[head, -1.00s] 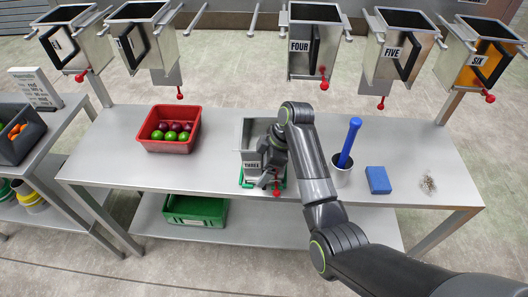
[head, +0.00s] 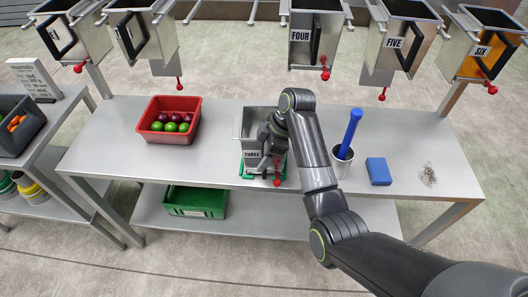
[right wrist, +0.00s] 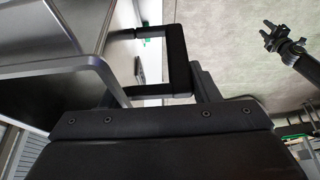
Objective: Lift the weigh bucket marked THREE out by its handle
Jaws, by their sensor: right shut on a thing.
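The metal weigh bucket marked THREE (head: 252,154) is upright at the front middle of the steel table, over a green mat or tray (head: 282,168). I cannot tell whether it touches the green. My right gripper (head: 270,139) is at the bucket's right side. In the right wrist view the bucket (right wrist: 40,35) is at the left, and the gripper is shut on its black handle (right wrist: 178,62). The gripper and arm hide part of the bucket in the head view. A dark gripper, apparently my left one (right wrist: 283,40), shows far off in the right wrist view; its jaws are unclear.
A red bin of fruit (head: 150,133) stands left on the table (head: 215,160). A metal cup (head: 341,164) with a blue-handled tool, a blue block (head: 378,171) and a small pile (head: 428,175) are right. Buckets FOUR (head: 312,45), FIVE (head: 394,43) and SIX (head: 482,50) hang behind.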

